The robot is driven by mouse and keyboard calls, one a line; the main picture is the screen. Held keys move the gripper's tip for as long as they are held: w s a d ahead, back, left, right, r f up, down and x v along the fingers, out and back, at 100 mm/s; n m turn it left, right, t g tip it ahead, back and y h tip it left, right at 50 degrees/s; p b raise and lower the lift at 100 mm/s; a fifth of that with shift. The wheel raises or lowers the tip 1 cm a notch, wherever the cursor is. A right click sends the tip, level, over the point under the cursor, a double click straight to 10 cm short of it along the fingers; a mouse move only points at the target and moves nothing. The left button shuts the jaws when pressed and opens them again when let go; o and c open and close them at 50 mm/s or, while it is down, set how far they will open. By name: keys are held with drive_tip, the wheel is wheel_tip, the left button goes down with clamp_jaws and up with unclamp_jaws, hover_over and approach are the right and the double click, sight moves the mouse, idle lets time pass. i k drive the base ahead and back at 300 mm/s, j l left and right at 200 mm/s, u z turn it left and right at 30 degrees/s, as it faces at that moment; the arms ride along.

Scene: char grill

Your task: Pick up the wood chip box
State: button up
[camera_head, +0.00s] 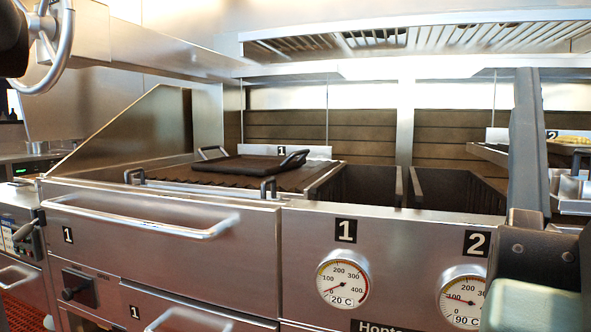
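I cannot make out a wood chip box in this view. The char grill (165,255) fills the middle, with a steel front and a long handle (150,218) on its left section, marked 1. A dark flat plate or press with handles (250,163) lies on the grate. To the right of the grate are dark open wells (455,190); their insides are mostly hidden by the front edge.
A grey upright bar (528,150) and a dark bolted part with a pale green face (535,302) stand close at the right and block the view there; they may be mine. Two dials (342,278) sit on the front. A vent hood (420,38) hangs above.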

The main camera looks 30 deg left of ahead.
sight(25, 183)
drive_tip(key=u, duration=1.75)
drive_tip(key=i+l+u, duration=0.15)
drive_tip(key=i+u, duration=0.2)
drive_tip(key=i+l+u, duration=0.35)
drive_tip(key=k+j, duration=0.05)
drive_tip(key=j, duration=0.05)
